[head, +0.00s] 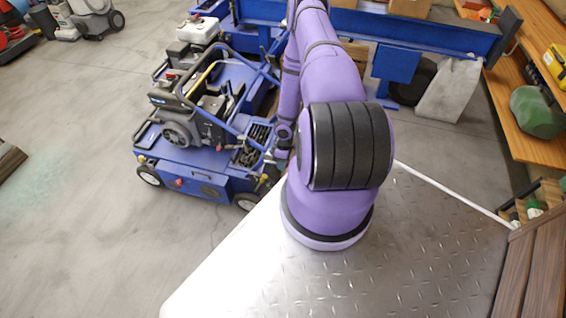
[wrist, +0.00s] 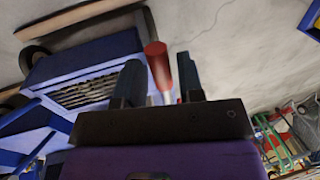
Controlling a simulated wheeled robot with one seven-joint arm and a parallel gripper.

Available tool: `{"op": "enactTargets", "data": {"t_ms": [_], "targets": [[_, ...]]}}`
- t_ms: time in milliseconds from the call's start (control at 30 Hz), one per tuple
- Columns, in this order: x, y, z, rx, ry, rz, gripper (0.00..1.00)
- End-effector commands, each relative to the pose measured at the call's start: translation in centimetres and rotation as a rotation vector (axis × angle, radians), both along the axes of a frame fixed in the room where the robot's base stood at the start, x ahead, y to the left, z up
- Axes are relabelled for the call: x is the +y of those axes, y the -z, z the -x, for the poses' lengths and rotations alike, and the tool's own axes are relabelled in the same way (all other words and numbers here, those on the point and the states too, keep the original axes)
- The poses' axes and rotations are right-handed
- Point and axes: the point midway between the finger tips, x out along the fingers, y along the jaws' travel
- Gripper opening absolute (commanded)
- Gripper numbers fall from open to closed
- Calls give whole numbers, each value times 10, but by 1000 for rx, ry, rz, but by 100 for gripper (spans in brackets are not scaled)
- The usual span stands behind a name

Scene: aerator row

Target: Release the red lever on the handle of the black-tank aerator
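The black-tank aerator is the nearer blue machine (head: 205,165) in the head view, with a black engine and tank (head: 185,100) on top. My gripper is hard to make out there, beside the right end of this machine. In the wrist view my gripper (wrist: 158,80) is open, with its two dark fingers apart. The red lever (wrist: 157,64), a red grip on a pale shaft, shows in the space between the fingers. I cannot tell if it touches the left finger. The lever's lower end is hidden behind the gripper body.
A second blue aerator with a white tank (head: 199,30) stands just behind. A blue bench frame (head: 420,30) crosses the back. Wooden shelves (head: 520,100) with a green container (head: 537,112) line the right. The concrete floor (head: 80,130) at left is mostly clear.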

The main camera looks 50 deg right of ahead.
Motion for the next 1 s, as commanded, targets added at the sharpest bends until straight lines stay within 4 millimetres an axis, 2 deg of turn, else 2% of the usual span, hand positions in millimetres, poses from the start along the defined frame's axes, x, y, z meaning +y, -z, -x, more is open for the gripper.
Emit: {"op": "enactTargets", "data": {"t_ms": [33,133,567,1000], "targets": [[0,0,0,0,0,0,23],[0,0,0,0,0,0,0],[0,-4,-2,46,-1,20,0],[5,-27,-14,353,-5,150,0]]}}
